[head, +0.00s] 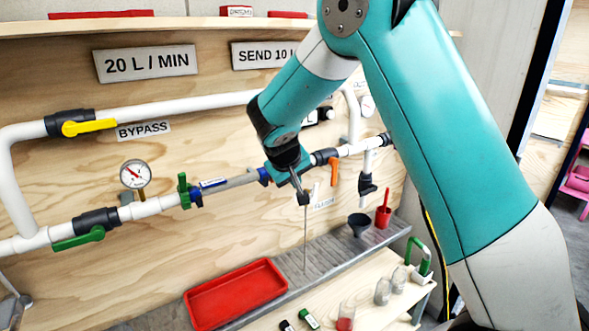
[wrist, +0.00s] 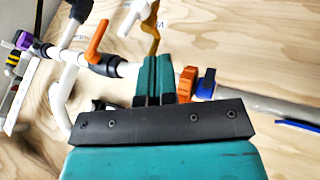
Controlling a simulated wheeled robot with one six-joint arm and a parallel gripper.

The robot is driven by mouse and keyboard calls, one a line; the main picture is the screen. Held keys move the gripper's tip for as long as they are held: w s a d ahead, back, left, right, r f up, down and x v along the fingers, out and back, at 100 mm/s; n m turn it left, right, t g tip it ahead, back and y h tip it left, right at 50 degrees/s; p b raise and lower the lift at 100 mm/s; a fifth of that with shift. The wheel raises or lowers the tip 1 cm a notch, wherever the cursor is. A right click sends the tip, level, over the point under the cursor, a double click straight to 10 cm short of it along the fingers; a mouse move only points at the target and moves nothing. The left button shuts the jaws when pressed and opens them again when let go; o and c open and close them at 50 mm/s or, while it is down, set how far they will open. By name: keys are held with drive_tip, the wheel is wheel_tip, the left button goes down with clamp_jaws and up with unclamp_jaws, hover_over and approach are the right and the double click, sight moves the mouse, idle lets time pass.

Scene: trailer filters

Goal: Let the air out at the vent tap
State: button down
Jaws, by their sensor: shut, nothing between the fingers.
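My gripper (head: 291,174) is shut and empty, in front of the middle of the lower pipe. Its teal fingers also show together in the wrist view (wrist: 155,68). Just beyond the fingertips there is a brass-coloured stem (wrist: 153,42) with a white lever (wrist: 135,14) beside it. It looks like the vent tap, but I cannot read its label. I cannot tell whether the fingers touch it. In the head view a small white lever (head: 315,190) shows right of my gripper. A thin grey line drops below there to the grey tray; I cannot tell if it is liquid.
An orange lever (head: 334,172) hangs from the pipe on the right. A pressure gauge (head: 135,174), a green lever (head: 78,239) and a yellow bypass lever (head: 90,127) are on the left.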

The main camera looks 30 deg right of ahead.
sight(312, 195)
drive_tip(key=shift+w+d+f+p, duration=0.35)
drive_tip(key=shift+d+f+p, duration=0.15)
drive_tip(key=shift+d+f, duration=0.5)
drive_tip(key=shift+w+d+f+p, duration=0.5)
drive_tip(key=shift+d+f, duration=0.3)
drive_tip(key=shift+d, duration=0.35)
drive_tip(key=shift+w+d+f+p, duration=0.25)
drive_tip(key=shift+d+f+p, duration=0.3)
drive_tip(key=shift+d+f, duration=0.45)
drive_tip(key=shift+r, duration=0.15)
